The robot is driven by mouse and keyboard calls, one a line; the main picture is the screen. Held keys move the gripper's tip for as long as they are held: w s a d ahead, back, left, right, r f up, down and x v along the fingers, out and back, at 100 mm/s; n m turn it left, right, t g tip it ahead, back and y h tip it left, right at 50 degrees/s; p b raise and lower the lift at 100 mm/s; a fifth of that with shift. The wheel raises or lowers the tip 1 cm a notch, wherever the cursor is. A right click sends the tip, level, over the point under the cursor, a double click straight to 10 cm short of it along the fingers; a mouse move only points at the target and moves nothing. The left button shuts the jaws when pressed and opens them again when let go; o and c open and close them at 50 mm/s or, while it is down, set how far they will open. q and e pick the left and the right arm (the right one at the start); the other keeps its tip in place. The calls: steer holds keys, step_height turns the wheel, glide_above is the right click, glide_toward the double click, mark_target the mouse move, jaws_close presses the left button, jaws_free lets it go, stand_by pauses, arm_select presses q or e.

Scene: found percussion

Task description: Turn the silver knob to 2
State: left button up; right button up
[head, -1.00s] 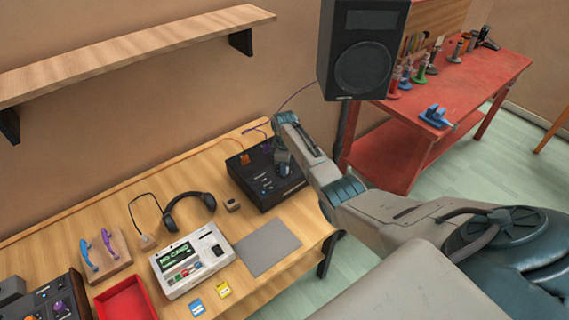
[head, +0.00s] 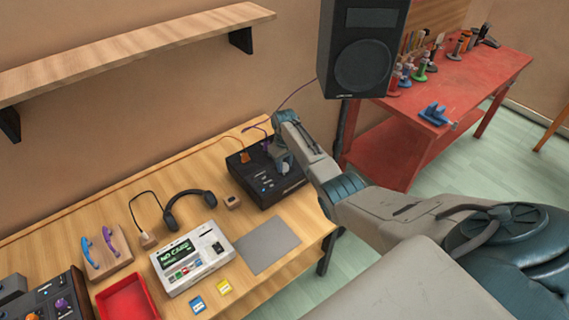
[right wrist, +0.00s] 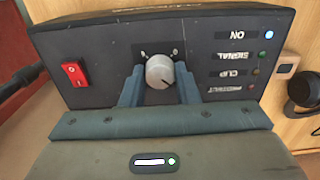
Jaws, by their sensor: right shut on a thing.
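The silver knob (right wrist: 160,71) sits on the front panel of a black box, in the right wrist view. My right gripper (right wrist: 159,78) is shut on it, with one blue finger on each side. A small dark mark shows on the knob's lower right. The printing around the knob is too small to read. In the head view the black box (head: 241,176) stands at the back right of the wooden table, and my right gripper (head: 282,165) is at its right part, hiding the knob there. My left gripper is not in view.
A red rocker switch (right wrist: 75,74) and a column of lights flank the knob. Headphones (head: 170,219), a white device (head: 206,262) and a grey mat (head: 268,246) are on the table. A black speaker (head: 362,60) stands behind my right arm.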

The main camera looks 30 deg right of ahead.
mark_target(285, 165)
stand_by(0.5)
steer(key=o, duration=1)
steer(key=shift+r, duration=0.15)
steer(key=shift+r+b, duration=1.65)
steer(key=shift+r, duration=3.65)
